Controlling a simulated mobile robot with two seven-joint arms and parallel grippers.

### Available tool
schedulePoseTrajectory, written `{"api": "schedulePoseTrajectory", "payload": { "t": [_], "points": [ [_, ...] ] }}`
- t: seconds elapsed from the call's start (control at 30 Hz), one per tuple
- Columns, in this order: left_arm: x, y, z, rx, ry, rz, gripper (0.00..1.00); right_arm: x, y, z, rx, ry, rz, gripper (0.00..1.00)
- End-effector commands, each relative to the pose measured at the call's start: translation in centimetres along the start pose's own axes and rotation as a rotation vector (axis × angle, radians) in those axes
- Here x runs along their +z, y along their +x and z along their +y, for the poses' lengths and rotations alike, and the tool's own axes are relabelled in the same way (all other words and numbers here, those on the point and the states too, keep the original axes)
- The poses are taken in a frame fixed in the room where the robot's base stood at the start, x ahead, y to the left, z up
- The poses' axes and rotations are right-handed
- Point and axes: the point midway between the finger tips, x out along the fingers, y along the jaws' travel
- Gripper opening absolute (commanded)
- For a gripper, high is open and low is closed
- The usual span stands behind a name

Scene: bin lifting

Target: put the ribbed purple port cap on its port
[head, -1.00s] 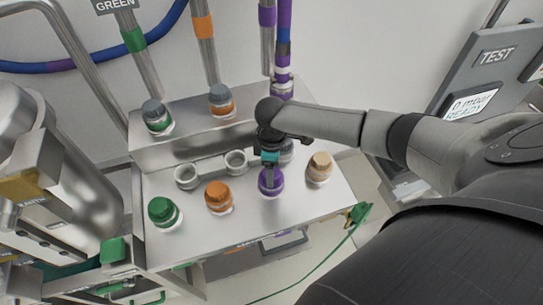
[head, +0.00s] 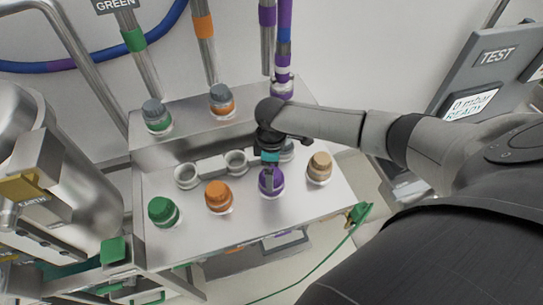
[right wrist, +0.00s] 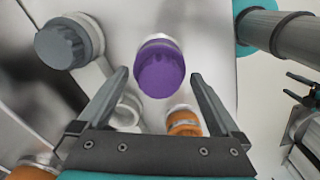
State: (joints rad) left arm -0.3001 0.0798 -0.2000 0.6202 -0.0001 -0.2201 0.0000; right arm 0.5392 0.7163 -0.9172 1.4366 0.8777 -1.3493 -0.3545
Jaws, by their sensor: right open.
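The purple cap (head: 271,181) is in the front row of the metal bench, with a pale collar beneath it. It also shows in the right wrist view (right wrist: 160,73), upper middle, with a pale ring at its far edge. My right gripper (head: 270,166) is over the purple cap in the head view. In the right wrist view its two fingers (right wrist: 158,76) are spread apart, with the cap between their tips; I see no clear contact. A purple-ringed fitting (head: 281,90) is at the back right, below a purple-banded pipe. My left gripper is not in view.
Green (head: 163,211), orange (head: 218,196) and tan (head: 319,168) caps share the front row. Grey-topped fittings (head: 157,115) stand on the rear step. A grey cap (head: 286,151) is partly hidden by my right gripper.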

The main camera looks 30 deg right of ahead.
Motion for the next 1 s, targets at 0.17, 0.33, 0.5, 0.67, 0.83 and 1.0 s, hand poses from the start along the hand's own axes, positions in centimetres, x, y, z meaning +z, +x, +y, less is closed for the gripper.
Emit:
{"api": "schedulePoseTrajectory", "payload": {
  "t": [0.17, 0.33, 0.5, 0.67, 0.83, 1.0],
  "points": [
    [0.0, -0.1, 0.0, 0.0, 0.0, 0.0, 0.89, 0.0, -0.6, 0.1, 0.001, 0.001, 0.0, 1.0],
    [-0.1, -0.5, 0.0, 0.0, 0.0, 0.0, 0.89, 0.0, -3.2, 0.1, 0.003, -0.001, 0.002, 1.0],
    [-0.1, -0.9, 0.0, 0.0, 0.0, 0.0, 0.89, -0.1, -7.5, 0.1, 0.005, -0.002, 0.004, 1.0],
    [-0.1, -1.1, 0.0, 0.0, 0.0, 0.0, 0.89, -0.1, -11.1, 0.1, 0.005, -0.001, 0.003, 1.0],
    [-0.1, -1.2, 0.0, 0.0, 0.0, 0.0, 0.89, 0.0, -13.9, 0.1, 0.003, 0.001, 0.002, 1.0],
    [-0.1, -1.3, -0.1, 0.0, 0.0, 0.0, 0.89, 0.0, -15.1, 0.0, 0.001, 0.0, -0.001, 1.0]
  ]
}}
